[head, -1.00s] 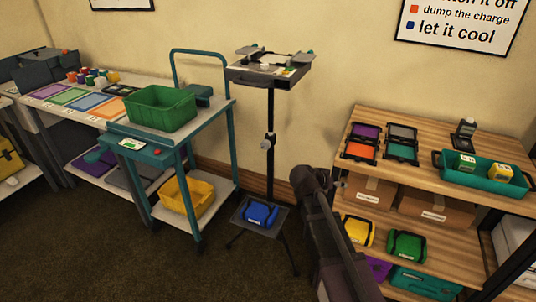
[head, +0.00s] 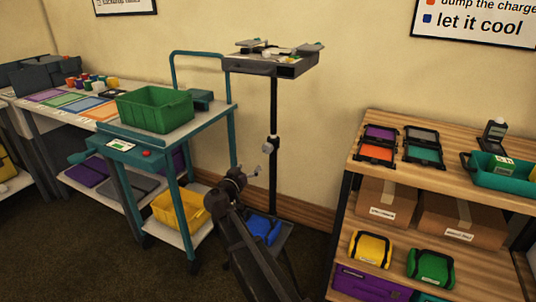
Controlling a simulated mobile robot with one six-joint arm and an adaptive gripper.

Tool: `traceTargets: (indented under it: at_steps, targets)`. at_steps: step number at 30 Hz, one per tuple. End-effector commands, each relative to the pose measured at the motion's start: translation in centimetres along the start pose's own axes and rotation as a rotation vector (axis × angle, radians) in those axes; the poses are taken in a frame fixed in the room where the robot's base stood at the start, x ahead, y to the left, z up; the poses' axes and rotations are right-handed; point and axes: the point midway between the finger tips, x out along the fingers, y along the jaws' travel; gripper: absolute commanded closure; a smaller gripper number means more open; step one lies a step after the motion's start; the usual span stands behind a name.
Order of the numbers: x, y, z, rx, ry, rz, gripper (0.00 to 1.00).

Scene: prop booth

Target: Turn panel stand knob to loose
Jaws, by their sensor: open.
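The panel stand (head: 273,186) is a thin black pole with a grey tray-like head (head: 250,66) holding several small items. A light grey clamp collar with a small knob (head: 272,148) sits about halfway up the pole. The knob is too small for me to read its setting. My gripper (head: 262,172) is open and appears empty, a little below and left of the knob in the head view. I see a gap between gripper and knob. My arm hides part of the stand's base.
A teal cart (head: 181,140) with a green bin (head: 155,109) and a yellow bin (head: 180,211) stands left of the stand. A wooden shelf unit (head: 449,127) stands right. A blue pouch (head: 263,229) sits at the stand's base. The wall is close behind.

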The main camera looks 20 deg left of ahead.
Motion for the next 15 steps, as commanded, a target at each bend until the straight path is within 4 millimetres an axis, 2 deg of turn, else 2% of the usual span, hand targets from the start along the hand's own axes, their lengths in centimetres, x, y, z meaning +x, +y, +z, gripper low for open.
traceTargets:
  at_steps: [15]
  targets:
    - [0.62,0.01,-0.03,0.000,-0.001,0.001,0.07]
